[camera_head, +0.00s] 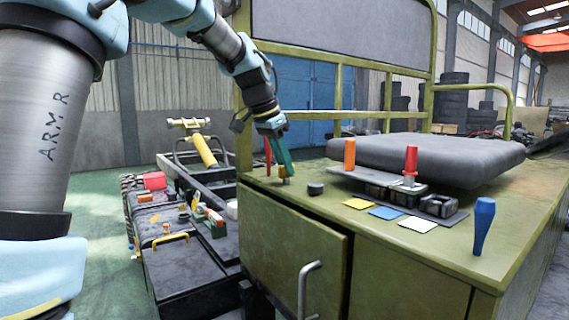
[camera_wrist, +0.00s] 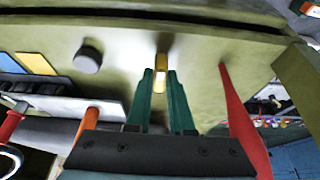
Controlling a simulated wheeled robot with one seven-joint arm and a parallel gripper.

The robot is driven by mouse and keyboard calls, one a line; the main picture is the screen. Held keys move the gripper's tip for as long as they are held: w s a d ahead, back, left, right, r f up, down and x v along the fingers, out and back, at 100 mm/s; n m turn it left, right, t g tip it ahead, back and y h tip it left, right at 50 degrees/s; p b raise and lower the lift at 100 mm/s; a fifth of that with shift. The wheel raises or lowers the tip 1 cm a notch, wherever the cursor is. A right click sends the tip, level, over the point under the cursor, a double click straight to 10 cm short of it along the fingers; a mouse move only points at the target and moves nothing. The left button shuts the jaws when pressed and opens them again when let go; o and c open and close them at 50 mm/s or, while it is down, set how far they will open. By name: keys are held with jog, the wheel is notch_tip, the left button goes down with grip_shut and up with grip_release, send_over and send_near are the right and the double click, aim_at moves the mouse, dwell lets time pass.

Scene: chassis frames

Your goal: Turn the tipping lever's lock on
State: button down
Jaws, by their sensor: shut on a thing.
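A small yellow piece (camera_head: 285,171), which looks like the lock, stands on the green panel near its far left edge. My gripper (camera_head: 287,166) reaches down onto it with long green fingers. In the wrist view the yellow piece (camera_wrist: 162,48) sits between the fingertips (camera_wrist: 160,75), and the gripper is shut on it. A red lever (camera_wrist: 243,125) stands close to the right of the fingers there; in the head view it (camera_head: 267,152) is partly beside my gripper. I cannot tell for sure which lever is the tipping lever.
A black round knob (camera_head: 315,188) is near my gripper. Orange (camera_head: 349,154), red (camera_head: 411,160) and blue (camera_head: 483,222) levers stand farther right, by a grey seat cushion (camera_head: 425,155). Yellow, blue and white plates lie flat on the panel's front part.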

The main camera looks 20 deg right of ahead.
jog(key=c, duration=0.8)
grip_release()
jog(key=v, duration=1)
jog(key=shift+r+b, duration=0.3)
jog(key=shift+r, duration=0.1)
jog(key=shift+a, duration=0.1)
